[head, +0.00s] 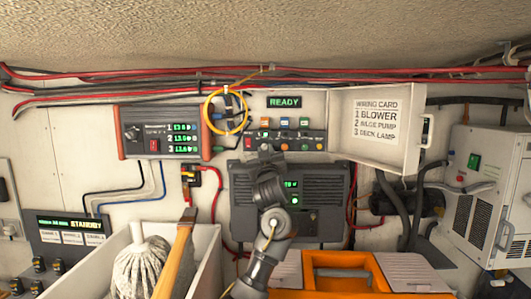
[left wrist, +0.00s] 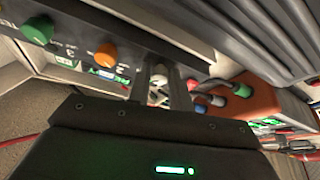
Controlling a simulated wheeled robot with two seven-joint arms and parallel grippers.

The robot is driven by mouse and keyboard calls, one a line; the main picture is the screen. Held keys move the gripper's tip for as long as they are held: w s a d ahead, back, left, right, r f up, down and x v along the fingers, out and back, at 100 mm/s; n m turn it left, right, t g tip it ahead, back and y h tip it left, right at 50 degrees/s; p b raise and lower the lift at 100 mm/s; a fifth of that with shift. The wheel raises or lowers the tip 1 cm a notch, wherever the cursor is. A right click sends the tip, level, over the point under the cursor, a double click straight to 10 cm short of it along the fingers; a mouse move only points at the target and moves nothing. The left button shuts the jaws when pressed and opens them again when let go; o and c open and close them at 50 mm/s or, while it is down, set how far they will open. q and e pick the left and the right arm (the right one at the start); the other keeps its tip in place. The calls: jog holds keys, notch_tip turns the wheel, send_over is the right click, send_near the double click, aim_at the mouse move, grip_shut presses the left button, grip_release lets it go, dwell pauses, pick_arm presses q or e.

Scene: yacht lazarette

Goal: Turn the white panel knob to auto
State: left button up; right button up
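The control panel (head: 255,133) with a lit READY display (head: 285,102) is on the back wall in the head view. It carries small coloured knobs and switches. My left gripper (head: 266,163) is just below and in front of its lower row and hides part of it. In the left wrist view, the fingers of my left gripper (left wrist: 161,88) stand close together, one on each side of a pale knob (left wrist: 159,76). I cannot tell whether they touch it. An orange knob (left wrist: 105,55) and a green knob (left wrist: 37,30) are beside it. The knob's pointer and labels are unreadable. My right gripper is not in view.
An open white cover (head: 376,128) with a wiring card sticks out right of the panel. A red-edged charger (head: 160,131) and a hanging yellow cable loop (head: 225,91) are left. A dark grey unit (head: 325,190) is below. A white bin (head: 205,250) with a mop stands in front.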

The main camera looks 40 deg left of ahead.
pick_arm(q)
jog(key=shift+s, duration=0.1)
grip_shut()
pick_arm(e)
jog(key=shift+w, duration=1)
